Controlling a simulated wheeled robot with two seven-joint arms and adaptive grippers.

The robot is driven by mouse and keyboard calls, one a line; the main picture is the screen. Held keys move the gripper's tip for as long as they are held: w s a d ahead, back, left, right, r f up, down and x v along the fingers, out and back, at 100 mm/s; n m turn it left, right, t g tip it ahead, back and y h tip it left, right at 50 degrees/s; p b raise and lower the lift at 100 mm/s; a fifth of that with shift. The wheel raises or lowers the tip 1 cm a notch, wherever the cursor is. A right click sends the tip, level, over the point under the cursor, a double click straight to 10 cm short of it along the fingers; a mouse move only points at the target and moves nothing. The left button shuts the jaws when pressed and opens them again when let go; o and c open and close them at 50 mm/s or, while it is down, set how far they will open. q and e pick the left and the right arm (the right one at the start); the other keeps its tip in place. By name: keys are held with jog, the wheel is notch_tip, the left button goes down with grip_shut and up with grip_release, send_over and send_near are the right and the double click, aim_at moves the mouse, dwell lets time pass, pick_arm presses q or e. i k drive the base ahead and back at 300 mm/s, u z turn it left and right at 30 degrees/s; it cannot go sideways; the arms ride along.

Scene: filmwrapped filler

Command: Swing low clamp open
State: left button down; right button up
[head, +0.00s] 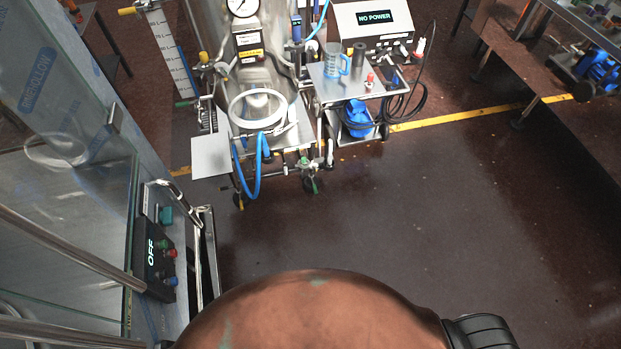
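I cannot make out which part is the low clamp at this size. Neither of my grippers shows in the head view, so their distance from the tank and what they hold cannot be seen.
A glass-sided machine with an "OFF" panel (152,257) stands close on the left. A shelf (335,92) with a blue jug (333,62) and a "NO POWER" box (362,24) is right of the tank. The dark floor (420,210) at centre right is clear.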

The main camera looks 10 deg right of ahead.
aim_at(309, 165)
jog(key=z, duration=1.25)
jog(key=i, duration=0.9)
jog(key=u, duration=2.5)
